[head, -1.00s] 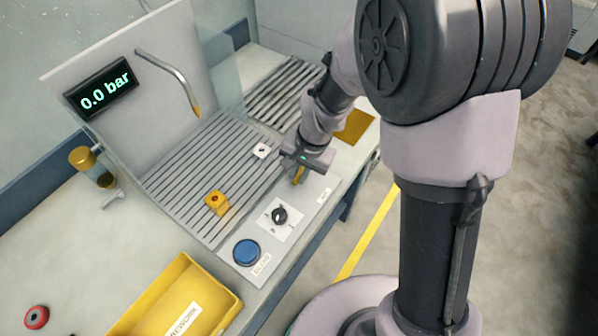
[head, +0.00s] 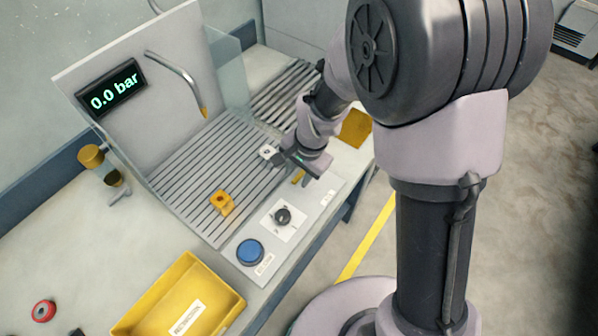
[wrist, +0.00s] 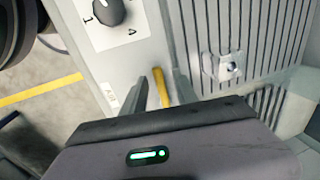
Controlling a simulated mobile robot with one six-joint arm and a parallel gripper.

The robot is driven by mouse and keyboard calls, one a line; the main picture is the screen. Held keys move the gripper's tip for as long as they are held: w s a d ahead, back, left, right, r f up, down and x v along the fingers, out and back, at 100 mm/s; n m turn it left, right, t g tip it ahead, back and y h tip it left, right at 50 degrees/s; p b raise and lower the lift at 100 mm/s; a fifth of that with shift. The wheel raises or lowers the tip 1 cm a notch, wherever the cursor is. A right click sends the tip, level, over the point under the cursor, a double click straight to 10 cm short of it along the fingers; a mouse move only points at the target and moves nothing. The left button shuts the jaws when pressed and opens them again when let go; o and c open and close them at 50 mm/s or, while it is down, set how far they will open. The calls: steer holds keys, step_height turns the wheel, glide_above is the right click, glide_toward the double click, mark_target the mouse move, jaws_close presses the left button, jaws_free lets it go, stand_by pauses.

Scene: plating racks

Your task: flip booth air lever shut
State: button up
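The yellow air lever (head: 298,177) stands on the light panel at the bench's front side, beyond the black knob. In the wrist view the lever (wrist: 160,88) shows as a yellow bar between the two grey fingers of my gripper (wrist: 158,82). The fingers are apart, with a gap on both sides of the lever. In the head view my gripper (head: 296,162) is right at the lever and partly hides it. I cannot tell how deep the lever sits between the fingers. The display (head: 111,89) reads 0.0 bar.
A black knob (head: 283,216) and a blue button (head: 250,252) sit nearer on the panel. A yellow block (head: 222,203) and a small white part (head: 268,152) lie on the slatted grate. A yellow bin (head: 150,324) stands in front. A bent nozzle (head: 188,80) hangs over the grate.

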step_height(320, 180, up, 17)
steer(key=s+d+p, duration=0.2)
steer(key=p, duration=0.4)
steer(key=shift+d, duration=0.3)
steer(key=shift+s, duration=0.1)
steer(key=s+d+r+n+t+b, duration=0.1)
steer(key=s+d+r+t+b, duration=0.1)
steer(key=s, duration=0.5)
steer(key=s+d+r+n+t+b, duration=0.2)
steer(key=s+d+b, duration=0.2)
steer(key=s+b, duration=0.2)
steer(key=shift+s+d, duration=0.4)
steer(key=shift+s, duration=0.55)
